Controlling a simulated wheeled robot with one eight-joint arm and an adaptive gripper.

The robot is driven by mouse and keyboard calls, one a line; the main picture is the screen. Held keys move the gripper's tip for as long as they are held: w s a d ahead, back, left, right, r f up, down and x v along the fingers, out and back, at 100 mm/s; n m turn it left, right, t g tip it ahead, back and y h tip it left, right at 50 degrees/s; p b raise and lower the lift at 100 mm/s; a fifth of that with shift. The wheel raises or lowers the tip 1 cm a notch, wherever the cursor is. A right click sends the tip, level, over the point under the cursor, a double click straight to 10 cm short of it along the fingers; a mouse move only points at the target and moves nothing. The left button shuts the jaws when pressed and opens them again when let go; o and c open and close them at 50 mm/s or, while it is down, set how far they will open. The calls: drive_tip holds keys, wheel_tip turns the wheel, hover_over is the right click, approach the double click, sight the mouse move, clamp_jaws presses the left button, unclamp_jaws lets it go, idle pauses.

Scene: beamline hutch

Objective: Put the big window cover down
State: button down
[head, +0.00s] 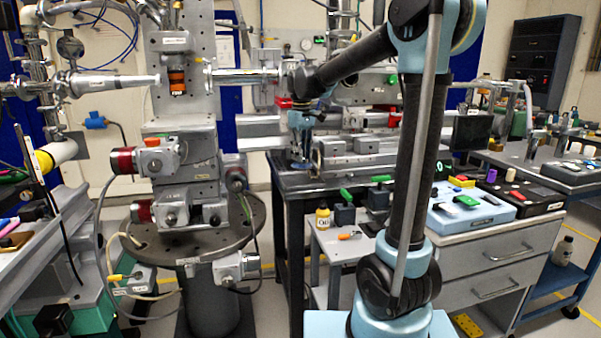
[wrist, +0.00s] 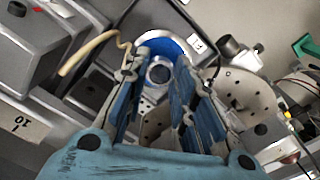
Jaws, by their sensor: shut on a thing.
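My gripper (head: 301,148) is at the end of my arm, low over the dark table (head: 325,181) behind the grey round stand. In the wrist view my gripper (wrist: 160,68) has its two blue-padded fingers apart, with a round blue-rimmed piece, seemingly the big window cover (wrist: 163,47), between their tips. The cover has a pale inner ring and a dark centre. In the head view only a small bluish edge of the cover (head: 302,166) shows under the fingers. I cannot tell whether it touches the table.
Grey metal blocks (head: 358,150) stand just right of my gripper. The round stand (head: 195,235) with motor stages is in front on the left. A bench (head: 480,225) with a blue box and tools is at the right. A tan cable (wrist: 92,50) runs close to the left finger.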

drive_tip(key=shift+w+f, duration=0.1)
drive_tip(key=shift+f, duration=1.8)
wheel_tip(320, 180, down, 3)
drive_tip(key=shift+w+f, duration=0.1)
drive_tip(key=shift+w, duration=0.05)
drive_tip(key=c, duration=1.3)
unclamp_jaws()
drive_tip(key=shift+c, duration=0.2)
